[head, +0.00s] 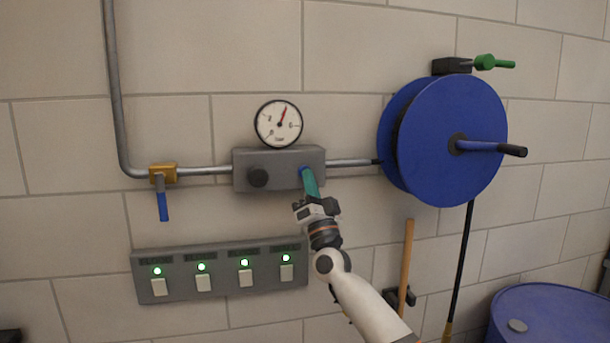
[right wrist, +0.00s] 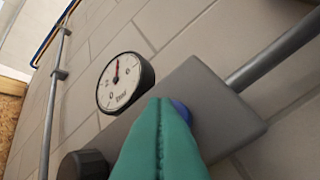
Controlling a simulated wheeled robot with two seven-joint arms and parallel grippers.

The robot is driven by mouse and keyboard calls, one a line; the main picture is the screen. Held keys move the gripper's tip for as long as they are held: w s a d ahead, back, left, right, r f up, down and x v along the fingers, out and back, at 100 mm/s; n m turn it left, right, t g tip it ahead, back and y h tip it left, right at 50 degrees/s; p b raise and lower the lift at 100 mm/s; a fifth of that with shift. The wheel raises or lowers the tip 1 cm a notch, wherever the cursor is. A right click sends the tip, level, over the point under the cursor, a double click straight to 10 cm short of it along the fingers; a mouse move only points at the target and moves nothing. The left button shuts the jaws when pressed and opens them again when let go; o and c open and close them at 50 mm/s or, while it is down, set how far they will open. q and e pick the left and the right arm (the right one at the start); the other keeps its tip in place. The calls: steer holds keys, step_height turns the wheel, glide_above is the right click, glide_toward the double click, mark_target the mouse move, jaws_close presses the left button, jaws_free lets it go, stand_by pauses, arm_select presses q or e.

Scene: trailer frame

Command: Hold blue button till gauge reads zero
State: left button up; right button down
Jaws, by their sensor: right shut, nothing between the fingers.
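The round white gauge (head: 278,124) with a black rim sits on top of a grey box on the wall. Its red needle points up and slightly right, away from the low end of the scale. The gauge also shows in the right wrist view (right wrist: 125,82). The blue button (right wrist: 181,109) is on the front of the box, mostly hidden behind my fingers. My right gripper (head: 306,174) is shut and empty, its teal fingertips at the button. I cannot tell how far the button is pressed. My left gripper is not in view.
The grey box (head: 240,172) has a black knob (head: 258,178) at its left. A blue-handled valve (head: 162,203) is on the pipe further left. A switch panel (head: 215,288) with green lamps is below. A blue hose reel (head: 455,115) is to the right.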

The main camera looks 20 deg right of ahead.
steer(key=shift+w+d+b, duration=0.1)
steer(key=shift+w+b, duration=0.3)
steer(key=shift+b, duration=0.3)
stand_by(0.6)
stand_by(1.4)
steer(key=shift+s+p, duration=0.85)
steer(key=shift+p, duration=0.2)
steer(key=shift+a, duration=0.2)
steer(key=s+p, duration=0.3)
steer(key=s+a+p, duration=0.1)
steer(key=s, duration=0.1)
steer(key=shift+p, duration=0.35)
